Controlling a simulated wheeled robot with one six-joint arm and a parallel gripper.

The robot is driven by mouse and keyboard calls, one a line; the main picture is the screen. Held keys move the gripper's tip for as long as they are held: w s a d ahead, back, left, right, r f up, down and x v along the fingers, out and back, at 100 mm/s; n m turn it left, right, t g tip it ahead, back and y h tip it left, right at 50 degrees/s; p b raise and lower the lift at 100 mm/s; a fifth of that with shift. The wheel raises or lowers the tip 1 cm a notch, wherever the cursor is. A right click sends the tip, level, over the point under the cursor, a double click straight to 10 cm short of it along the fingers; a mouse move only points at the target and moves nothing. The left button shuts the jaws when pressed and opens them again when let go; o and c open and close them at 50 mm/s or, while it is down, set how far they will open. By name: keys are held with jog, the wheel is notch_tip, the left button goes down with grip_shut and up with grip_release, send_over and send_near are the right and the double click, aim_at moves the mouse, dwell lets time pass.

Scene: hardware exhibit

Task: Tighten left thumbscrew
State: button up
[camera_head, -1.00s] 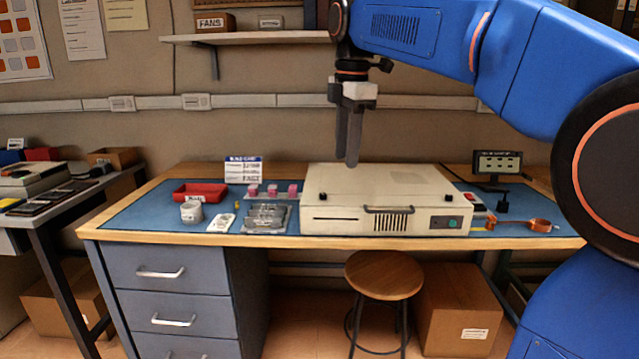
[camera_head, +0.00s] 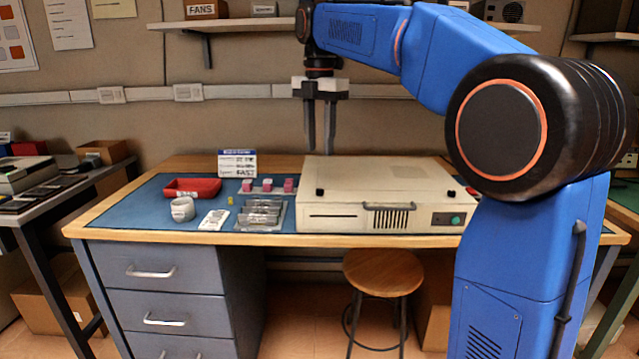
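A beige computer case (camera_head: 385,180) lies flat on the blue mat of the workbench. Two small black thumbscrews show on its front top edge: the left thumbscrew (camera_head: 319,192) and the right one (camera_head: 451,193). How tight either is cannot be told. My gripper (camera_head: 321,151) points down above the back left part of the case, empty. Its two dark fingers are apart with a gap between them. The fingertips appear higher in the picture than the left thumbscrew and do not touch it.
A wall shelf (camera_head: 235,22) is at the upper left. A stool (camera_head: 383,272) stands in front.

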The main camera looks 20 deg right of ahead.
aim_at(320, 190)
notch_tip(320, 190, down, 11)
dwell(0.4)
grip_shut()
